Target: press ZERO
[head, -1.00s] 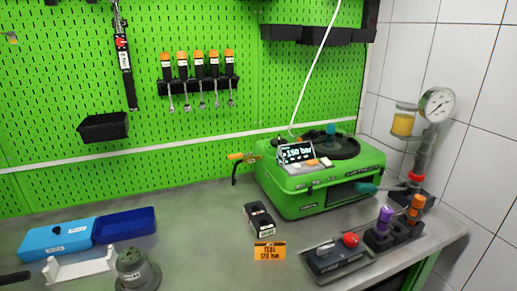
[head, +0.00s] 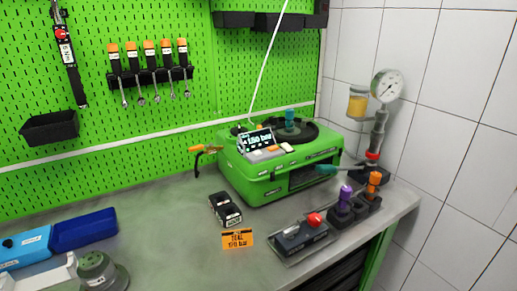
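The green test machine (head: 245,180) stands on the bench against the back wall. Its small dark display (head: 255,140) faces me and appears to read 150 bar. Below the display is a short row of buttons: a greyish one at the left, an orange one (head: 271,150) in the middle and a pale one (head: 287,147) at the right. Their labels are too small to read, so I cannot tell which is ZERO. Nothing covers the buttons. Neither of my grippers is in view.
An orange card (head: 238,239) reading about 170 bar and a black block (head: 225,209) are in front of the machine. A dark box with a red knob (head: 314,220) and a rack with purple and orange handles (head: 358,204) stand right. A gauge (head: 386,86) rises behind. Mid-bench is clear.

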